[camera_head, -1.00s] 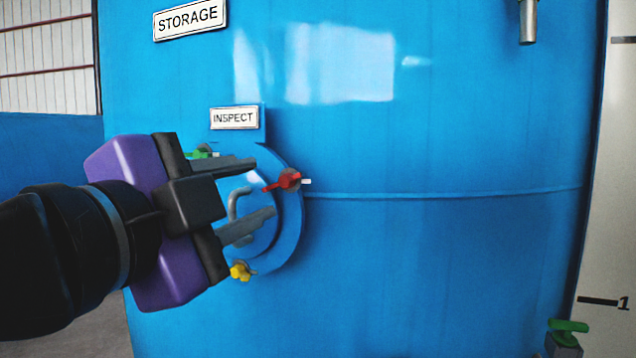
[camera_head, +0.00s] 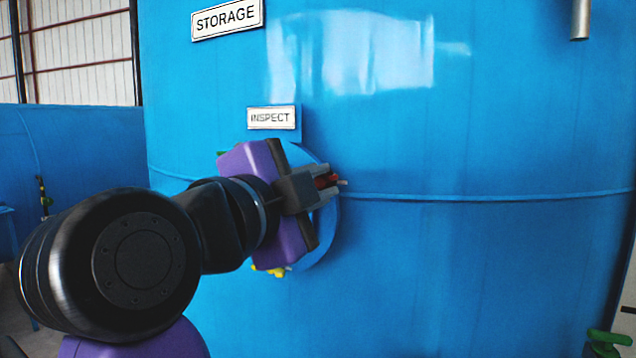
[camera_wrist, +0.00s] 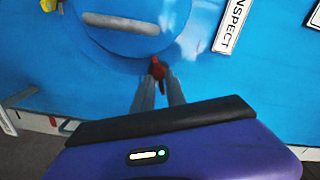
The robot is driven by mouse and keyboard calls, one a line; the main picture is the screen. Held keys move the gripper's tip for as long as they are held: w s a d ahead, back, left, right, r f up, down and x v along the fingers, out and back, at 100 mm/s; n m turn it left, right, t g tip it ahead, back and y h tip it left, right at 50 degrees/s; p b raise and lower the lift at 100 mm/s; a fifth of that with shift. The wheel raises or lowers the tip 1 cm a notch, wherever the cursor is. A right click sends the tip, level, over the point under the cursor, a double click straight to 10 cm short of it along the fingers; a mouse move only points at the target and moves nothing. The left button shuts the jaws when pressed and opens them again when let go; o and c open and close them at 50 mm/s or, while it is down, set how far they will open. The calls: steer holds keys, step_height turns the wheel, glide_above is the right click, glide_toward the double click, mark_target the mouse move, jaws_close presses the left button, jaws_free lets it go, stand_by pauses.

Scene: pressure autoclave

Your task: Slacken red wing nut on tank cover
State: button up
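The red wing nut (camera_head: 326,181) is on the right rim of the round blue tank cover (camera_head: 328,228). My gripper (camera_head: 324,184) reaches it from the left, with its grey fingers drawn close together on either side of it. In the wrist view, the red wing nut (camera_wrist: 158,69) shows between the two fingertips (camera_wrist: 159,80), which look closed on it. My gripper's purple body hides most of the cover in the head view. The cover's grey handle (camera_wrist: 120,22) shows in the wrist view.
A yellow wing nut (camera_head: 277,271) is at the cover's lower edge, and a bit of green (camera_head: 221,154) shows at its upper left. An INSPECT sign (camera_head: 271,117) is above the cover.

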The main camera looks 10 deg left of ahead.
jaws_close()
steer(key=shift+n, duration=0.8)
steer(key=o, duration=0.6)
jaws_free()
steer(key=shift+s+a, duration=0.1)
steer(key=b+v, duration=0.1)
steer(key=v, duration=0.6)
steer(key=shift+s+b, duration=0.3)
steer(key=shift+b, duration=0.1)
